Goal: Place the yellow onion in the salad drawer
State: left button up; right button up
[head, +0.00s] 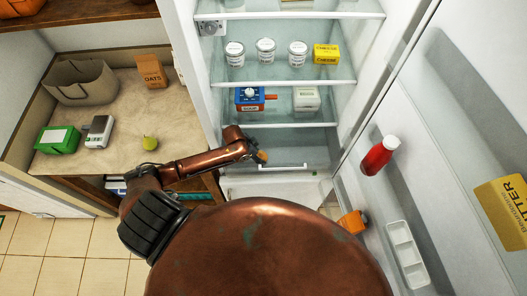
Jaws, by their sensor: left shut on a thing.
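My left gripper (256,151) is in the lower part of the open fridge, shut on the yellow onion (262,157). Only a small orange-yellow part of the onion shows at the fingertips. The salad drawer (315,168) is at the bottom of the fridge, with a pale bar handle along its front. The onion is over or close to the drawer's left front; I cannot tell its height or whether it touches. My own copper body hides the area below the drawer. My right gripper is not in view.
Fridge shelves above hold several white tubs (266,50), a yellow cheese box (326,54), a blue soup box (250,99) and a white carton (306,98). The open door (440,130) at right holds a red bottle (380,156). A counter with a pear (150,143) is at left.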

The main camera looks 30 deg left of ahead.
pick_arm(q)
jog(key=shift+w+f, duration=0.1)
jog(key=shift+f, duration=0.1)
jog(key=w, duration=0.4)
jog(key=shift+d+f, duration=0.1)
jog(key=shift+f, duration=0.25)
jog(key=shift+s+f, duration=0.15)
jog(key=shift+f, duration=0.05)
jog(key=shift+f, duration=0.15)
jog(key=o, duration=1.2)
jog(key=shift+o, duration=0.2)
jog(key=shift+p+v, duration=0.35)
jog(key=shift+v, duration=3.5)
